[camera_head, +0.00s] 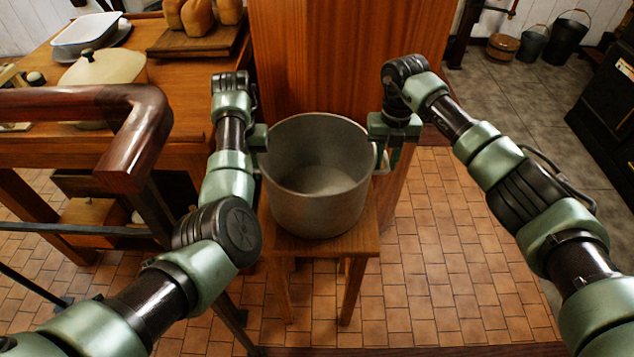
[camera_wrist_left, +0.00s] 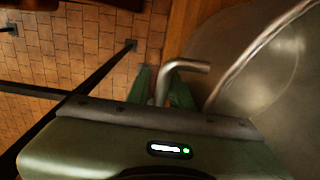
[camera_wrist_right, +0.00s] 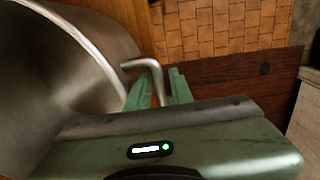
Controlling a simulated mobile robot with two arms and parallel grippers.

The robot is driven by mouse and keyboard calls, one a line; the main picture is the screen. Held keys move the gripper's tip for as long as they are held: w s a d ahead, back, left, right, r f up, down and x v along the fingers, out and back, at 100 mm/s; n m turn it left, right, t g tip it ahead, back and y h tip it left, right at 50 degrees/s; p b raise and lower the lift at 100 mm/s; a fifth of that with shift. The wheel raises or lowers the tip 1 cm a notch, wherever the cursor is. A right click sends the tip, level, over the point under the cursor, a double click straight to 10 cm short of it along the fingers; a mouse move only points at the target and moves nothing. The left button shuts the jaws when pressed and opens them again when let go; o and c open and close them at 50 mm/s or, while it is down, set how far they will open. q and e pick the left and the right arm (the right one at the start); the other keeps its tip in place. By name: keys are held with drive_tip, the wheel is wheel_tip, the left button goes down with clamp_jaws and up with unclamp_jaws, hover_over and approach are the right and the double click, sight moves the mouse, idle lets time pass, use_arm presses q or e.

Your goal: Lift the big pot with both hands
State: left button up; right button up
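The big pot (camera_head: 316,206) is a grey metal pot. It stands upright and empty on a small wooden stool (camera_head: 318,247). My left gripper (camera_head: 262,150) is at the pot's left side; in the left wrist view its green fingers (camera_wrist_left: 163,92) lie on either side of a bent metal handle (camera_wrist_left: 190,66). My right gripper (camera_head: 388,152) is at the right side, fingers pointing down; in the right wrist view its fingers (camera_wrist_right: 160,92) straddle the other handle (camera_wrist_right: 143,63). Whether either pair of fingers presses on its handle is unclear.
A wooden table (camera_head: 186,80) at left holds a lidded pot (camera_head: 104,72), a white dish (camera_head: 86,33) and a board with loaves (camera_head: 198,16). A wooden rail (camera_head: 140,130) is near my left arm. A wooden panel (camera_head: 330,60) stands behind the stool.

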use_arm(q)
clamp_jaws()
use_arm(e)
clamp_jaws()
use_arm(q)
drive_tip(key=shift+w+r, duration=0.1)
use_arm(e)
drive_tip(key=shift+w+r, duration=0.1)
drive_tip(key=shift+r, duration=0.05)
idle(0.9)
